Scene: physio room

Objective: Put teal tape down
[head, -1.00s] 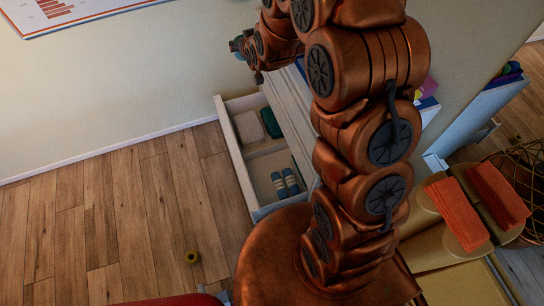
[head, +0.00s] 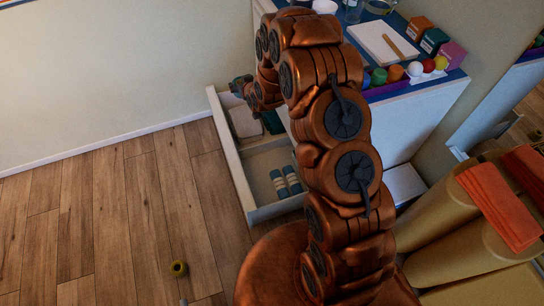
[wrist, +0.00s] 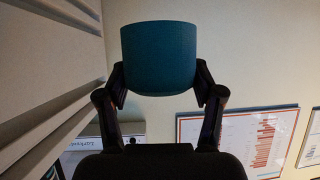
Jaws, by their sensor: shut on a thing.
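The teal tape (wrist: 160,58) is a dark teal roll that fills the upper middle of the wrist view. My gripper (wrist: 160,85) is shut on it, one finger on each side. In the head view my gripper (head: 240,86) is small, beyond my arm, over the far end of an open drawer (head: 236,180). The tape shows there only as a small bluish patch at the fingers. How high it is above the drawer is hard to tell.
The drawer holds a pale folded item (head: 243,122), a dark green item (head: 272,122) and two blue rolls (head: 286,181). The cabinet top (head: 440,75) carries boxes, balls and a clipboard.

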